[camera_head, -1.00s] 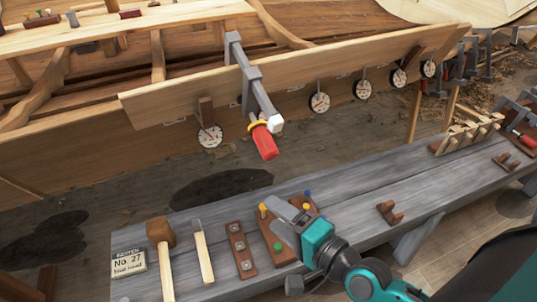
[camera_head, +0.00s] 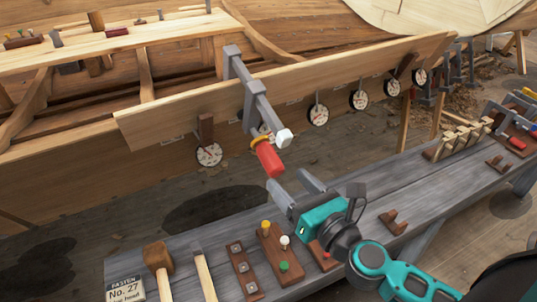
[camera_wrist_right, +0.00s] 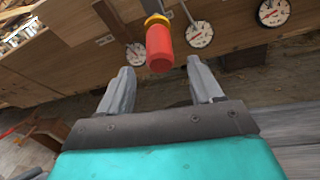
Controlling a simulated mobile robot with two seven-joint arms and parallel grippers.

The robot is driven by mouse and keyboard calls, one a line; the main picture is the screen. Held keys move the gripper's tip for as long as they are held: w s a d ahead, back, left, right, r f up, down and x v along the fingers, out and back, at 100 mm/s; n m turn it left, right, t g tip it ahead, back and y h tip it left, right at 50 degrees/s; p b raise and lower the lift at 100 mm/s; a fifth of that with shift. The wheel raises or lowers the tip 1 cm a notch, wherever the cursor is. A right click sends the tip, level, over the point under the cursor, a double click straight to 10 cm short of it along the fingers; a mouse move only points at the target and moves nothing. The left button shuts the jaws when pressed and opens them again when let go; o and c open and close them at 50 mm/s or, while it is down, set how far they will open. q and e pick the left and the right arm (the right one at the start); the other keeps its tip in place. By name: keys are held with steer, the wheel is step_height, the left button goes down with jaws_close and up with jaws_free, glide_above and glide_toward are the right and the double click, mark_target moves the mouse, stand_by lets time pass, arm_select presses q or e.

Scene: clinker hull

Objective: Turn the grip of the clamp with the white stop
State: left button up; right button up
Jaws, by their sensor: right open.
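A grey bar clamp (camera_head: 250,92) sits over the edge of the long hull plank. Its white stop (camera_head: 284,137) is at the bar's lower end. Its red grip (camera_head: 268,159), with a yellow collar, hangs below the bar. In the right wrist view the red grip (camera_wrist_right: 159,48) stands beyond and between the fingertips, apart from both. My right gripper (camera_head: 292,185) is open and empty, just below the grip and over the bench. It also shows in the wrist view (camera_wrist_right: 160,78). My left gripper is not in view.
The grey bench (camera_head: 190,262) below carries a mallet (camera_head: 158,262), a chisel-like tool (camera_head: 204,272) and a peg board (camera_head: 275,252). Several round dials (camera_head: 318,114) hang along the plank (camera_head: 180,112). More clamps stand at the far right.

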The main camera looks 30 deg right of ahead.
mark_target(269, 160)
steer(key=w, duration=0.2)
steer(key=w+p, duration=0.1)
steer(key=w, duration=0.4)
steer(key=shift+w+a, duration=0.15)
steer(key=shift+a, duration=0.15)
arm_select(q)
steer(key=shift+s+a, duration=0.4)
arm_select(e)
steer(key=shift+w+a, duration=0.1)
steer(key=shift+w, duration=0.55)
steer(key=c, duration=1)
steer(key=shift+o, duration=0.2)
arm_select(q)
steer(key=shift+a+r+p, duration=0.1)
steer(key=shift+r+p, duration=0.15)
steer(key=shift+p, duration=0.2)
